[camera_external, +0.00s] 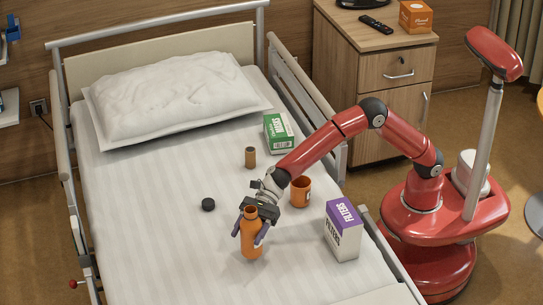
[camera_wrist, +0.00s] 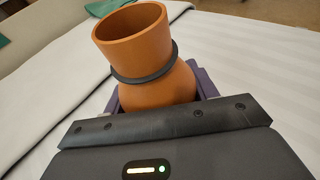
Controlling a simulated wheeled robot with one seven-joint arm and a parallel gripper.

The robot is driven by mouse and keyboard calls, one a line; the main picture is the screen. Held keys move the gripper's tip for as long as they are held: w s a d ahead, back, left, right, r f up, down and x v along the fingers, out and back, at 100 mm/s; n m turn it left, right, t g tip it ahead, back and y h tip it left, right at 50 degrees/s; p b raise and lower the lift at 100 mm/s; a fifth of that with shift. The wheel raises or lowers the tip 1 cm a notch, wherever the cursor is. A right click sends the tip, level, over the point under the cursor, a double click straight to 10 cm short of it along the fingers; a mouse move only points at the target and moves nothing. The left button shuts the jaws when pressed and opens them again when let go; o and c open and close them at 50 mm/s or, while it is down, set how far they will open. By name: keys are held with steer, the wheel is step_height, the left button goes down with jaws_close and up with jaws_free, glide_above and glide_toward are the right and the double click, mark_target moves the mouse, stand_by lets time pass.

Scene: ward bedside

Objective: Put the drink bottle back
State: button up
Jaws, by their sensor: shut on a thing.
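The orange drink bottle (camera_external: 251,243) is near the front middle of the bed, upright or nearly so, with an open neck and no cap on it. In the wrist view the bottle (camera_wrist: 150,60) shows its open mouth and a dark ring around its neck. My gripper (camera_external: 251,229) is shut on the bottle, one finger on each side. Whether the bottle's base touches the sheet is hard to tell. A small black round piece, perhaps a cap (camera_external: 208,204), lies on the bed to the left of the bottle.
An orange mug (camera_external: 300,191) and a purple-and-white filters box (camera_external: 342,231) stand right of the bottle. A brown cylinder (camera_external: 250,157) and a green box (camera_external: 278,133) are behind. A pillow (camera_external: 175,95) lies at the head. A bedside cabinet (camera_external: 370,70) stands beyond the rail. The bed's left side is clear.

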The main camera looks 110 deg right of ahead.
mark_target(247, 244)
steer(key=shift+f, duration=1.65)
steer(key=shift+f, duration=0.1)
steer(key=o, duration=1.2)
steer(key=shift+b, duration=0.3)
steer(key=shift+c, duration=0.2)
steer(key=v, duration=1.2)
